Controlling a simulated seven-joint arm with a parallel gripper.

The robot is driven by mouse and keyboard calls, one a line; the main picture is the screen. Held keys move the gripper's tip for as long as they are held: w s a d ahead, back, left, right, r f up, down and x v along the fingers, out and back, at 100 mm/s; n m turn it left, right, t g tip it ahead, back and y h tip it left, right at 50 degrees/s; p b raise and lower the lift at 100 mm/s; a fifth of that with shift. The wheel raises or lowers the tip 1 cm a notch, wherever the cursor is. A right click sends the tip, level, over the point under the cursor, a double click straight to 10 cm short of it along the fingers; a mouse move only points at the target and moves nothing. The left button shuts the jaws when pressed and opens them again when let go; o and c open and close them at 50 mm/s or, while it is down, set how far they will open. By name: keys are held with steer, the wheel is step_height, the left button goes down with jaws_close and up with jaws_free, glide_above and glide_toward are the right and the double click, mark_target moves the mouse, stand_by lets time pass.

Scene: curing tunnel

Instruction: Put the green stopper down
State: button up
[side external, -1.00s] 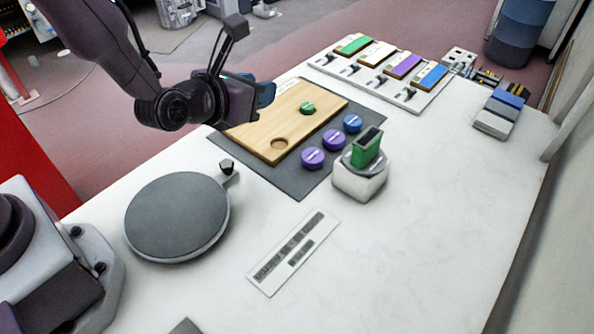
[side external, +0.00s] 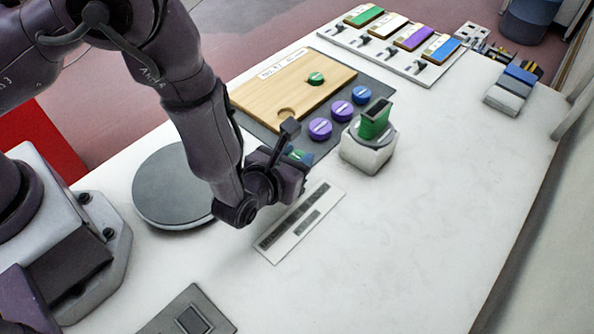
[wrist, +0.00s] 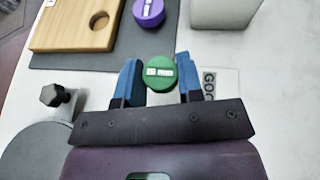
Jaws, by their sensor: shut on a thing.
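My gripper (wrist: 160,82) is shut on a round green stopper (wrist: 159,72) with a white label on top, between its blue fingers in the wrist view. In the side external view, my gripper (side external: 298,157) is between the round dark pad and the white block, near the far end of the printed card (side external: 300,222). Only a sliver of green shows at the fingers there. The stopper's height above the table is hard to tell. Another green stopper (side external: 316,78) sits on the wooden board (side external: 270,95), which also has an empty round hole (side external: 288,114).
Two purple stoppers (side external: 320,129) and a blue one (side external: 361,94) lie on the dark mat (side external: 325,147). A white block (side external: 366,157) holds an upright green piece (side external: 375,120). The round dark pad (side external: 165,190) is left. The white table right of the card is clear.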

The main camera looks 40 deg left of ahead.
steer(key=shift+f, duration=1.75)
steer(key=shift+f, duration=0.1)
steer(key=shift+f, duration=0.1)
steer(key=o, duration=1)
steer(key=shift+c, duration=0.2)
